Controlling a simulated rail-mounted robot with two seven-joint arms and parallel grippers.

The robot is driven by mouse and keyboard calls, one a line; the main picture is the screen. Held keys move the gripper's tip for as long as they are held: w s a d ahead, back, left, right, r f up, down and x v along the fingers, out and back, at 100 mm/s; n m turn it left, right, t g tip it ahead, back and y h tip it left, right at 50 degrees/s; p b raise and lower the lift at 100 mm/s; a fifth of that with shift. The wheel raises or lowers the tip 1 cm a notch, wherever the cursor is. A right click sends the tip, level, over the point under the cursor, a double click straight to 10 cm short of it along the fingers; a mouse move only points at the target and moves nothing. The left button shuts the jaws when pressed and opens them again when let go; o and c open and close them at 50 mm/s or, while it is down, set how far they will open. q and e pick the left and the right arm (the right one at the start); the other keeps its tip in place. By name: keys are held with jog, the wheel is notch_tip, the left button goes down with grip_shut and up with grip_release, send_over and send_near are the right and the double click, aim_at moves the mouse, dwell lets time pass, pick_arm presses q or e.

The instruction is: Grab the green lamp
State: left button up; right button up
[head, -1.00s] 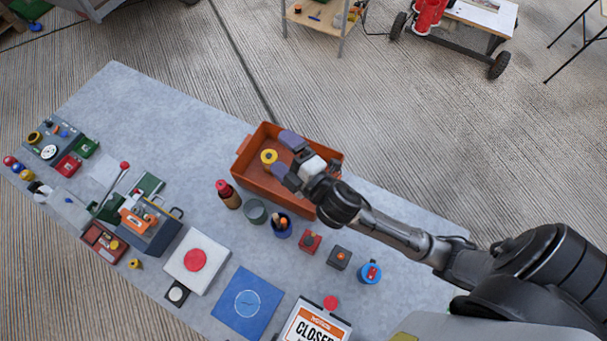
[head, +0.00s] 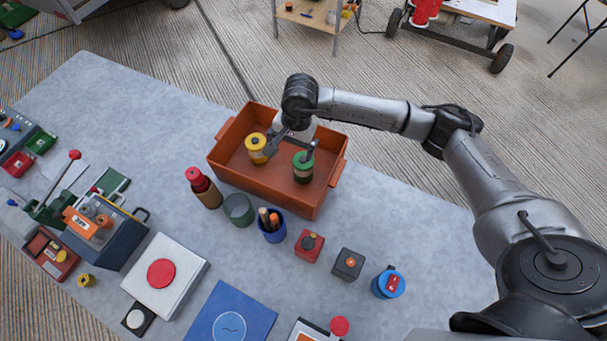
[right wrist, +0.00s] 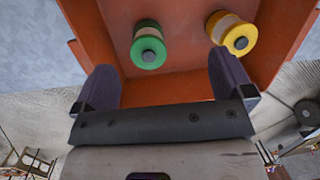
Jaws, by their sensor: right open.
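The green lamp (head: 303,167) stands in the orange crate (head: 238,175), right of a yellow lamp (head: 256,148). In the right wrist view the green lamp (right wrist: 149,45) lies ahead of and between the fingers, nearer the left one, and apart from both. The yellow lamp (right wrist: 232,34) is ahead of the right finger there. My right gripper (head: 292,147) is over the crate; it also shows in the right wrist view (right wrist: 165,88), open and empty. My left gripper is not in view.
In front of the crate stand a red-capped bottle (head: 203,188), a grey-green cup (head: 239,210) and a blue pen cup (head: 271,225). Button boxes (head: 308,245) sit to their right. The table behind the crate's left side (head: 130,100) is clear.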

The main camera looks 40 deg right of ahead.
jog(key=h, duration=0.2)
send_over(303, 159)
jog(key=shift+w+f+b, duration=0.15)
jog(key=shift+f+b, duration=0.2)
jog(key=shift+f, duration=0.5)
notch_tip(303, 159, down, 6)
jog(key=shift+f, duration=0.1)
jog(key=shift+s+f, duration=0.2)
jog(key=shift+f, duration=2.9)
jog(key=shift+d, duration=0.1)
jog(key=shift+r, duration=0.1)
jog(key=c, duration=1.2)
